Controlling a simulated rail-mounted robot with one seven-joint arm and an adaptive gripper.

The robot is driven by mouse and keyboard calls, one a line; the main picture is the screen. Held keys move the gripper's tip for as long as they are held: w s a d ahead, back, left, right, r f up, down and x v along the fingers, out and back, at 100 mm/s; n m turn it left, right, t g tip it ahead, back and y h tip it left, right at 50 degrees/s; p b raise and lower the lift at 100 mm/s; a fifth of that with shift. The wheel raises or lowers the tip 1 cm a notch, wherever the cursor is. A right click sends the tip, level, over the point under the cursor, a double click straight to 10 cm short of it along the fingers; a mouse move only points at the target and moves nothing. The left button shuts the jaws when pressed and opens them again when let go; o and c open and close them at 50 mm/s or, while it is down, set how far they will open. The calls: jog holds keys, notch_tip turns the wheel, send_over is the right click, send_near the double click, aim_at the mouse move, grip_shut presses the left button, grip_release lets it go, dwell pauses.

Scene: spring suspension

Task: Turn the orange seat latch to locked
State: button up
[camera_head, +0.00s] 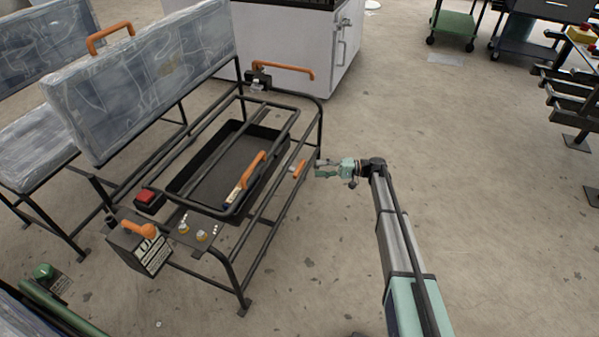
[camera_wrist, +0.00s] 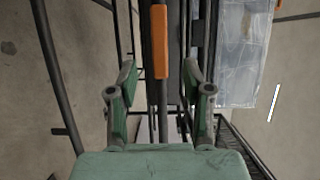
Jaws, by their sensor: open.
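A short orange latch handle (camera_head: 299,168) sits on the right-hand rail of the black tubular seat frame (camera_head: 262,232). My gripper (camera_head: 320,168) is just right of this handle, apart from it, with the arm reaching in from the lower right. In the wrist view, an orange bar (camera_wrist: 160,42) stands upright in the picture, in line with the gap between my green fingers. It seems to be the same handle. My fingers are spread and hold nothing. I cannot tell from these frames whether the latch is locked.
Other orange handles are on the wrapped backrest (camera_head: 110,38), at the back armrest (camera_head: 284,69), over the black tray (camera_head: 250,172) and on a box (camera_head: 138,229) at front left.

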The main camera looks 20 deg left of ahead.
aim_at(299, 169)
jog(key=b+x, duration=0.2)
jog(key=x, duration=0.6)
jog(key=shift+s+a, duration=0.15)
jog(key=shift+a, duration=0.1)
grip_shut()
